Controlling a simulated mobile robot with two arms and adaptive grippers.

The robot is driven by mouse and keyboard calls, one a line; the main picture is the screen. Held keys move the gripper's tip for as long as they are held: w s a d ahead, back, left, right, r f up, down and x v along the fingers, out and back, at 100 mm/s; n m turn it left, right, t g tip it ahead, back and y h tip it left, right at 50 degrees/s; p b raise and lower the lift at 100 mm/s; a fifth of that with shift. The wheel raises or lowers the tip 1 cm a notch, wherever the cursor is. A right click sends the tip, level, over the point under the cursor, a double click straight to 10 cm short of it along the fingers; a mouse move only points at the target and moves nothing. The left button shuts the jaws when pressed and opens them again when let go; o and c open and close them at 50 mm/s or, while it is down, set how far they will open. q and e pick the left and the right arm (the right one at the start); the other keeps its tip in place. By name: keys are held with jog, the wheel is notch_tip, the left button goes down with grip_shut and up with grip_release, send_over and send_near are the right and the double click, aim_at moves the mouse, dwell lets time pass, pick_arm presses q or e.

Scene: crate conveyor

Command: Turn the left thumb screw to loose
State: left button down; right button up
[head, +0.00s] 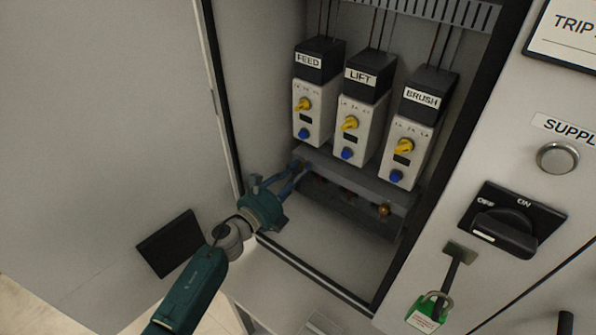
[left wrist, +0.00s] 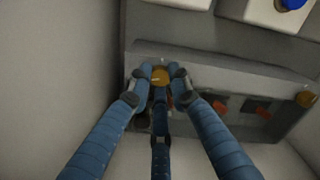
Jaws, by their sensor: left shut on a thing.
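My left gripper (head: 297,168) reaches into the open cabinet from the lower left. In the left wrist view its blue fingers (left wrist: 160,84) are closed around the left thumb screw (left wrist: 160,75), a brass-coloured round head on the front of a grey cover below the units. A small light mark shows on the screw head. In the head view the fingers hide this screw. The right thumb screw (head: 384,209) is brass too and sits free at the cover's other end; it also shows in the left wrist view (left wrist: 306,98). My right gripper is not in view.
Units labelled FEED (head: 313,105), LIFT (head: 354,122) and BRUSH (head: 406,145), with yellow knobs and blue buttons, stand above the cover (head: 352,178). The cabinet's side wall is close left of the gripper. A rotary switch (head: 505,229) and green padlock (head: 427,312) are at right.

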pick_arm(q)
jog(key=shift+s+d+f, duration=0.1)
jog(key=shift+s+f, duration=0.05)
jog(key=shift+f, duration=0.15)
jog(key=c, duration=1.6)
grip_release()
jog(key=shift+r, duration=0.15)
jog(key=v, duration=1.2)
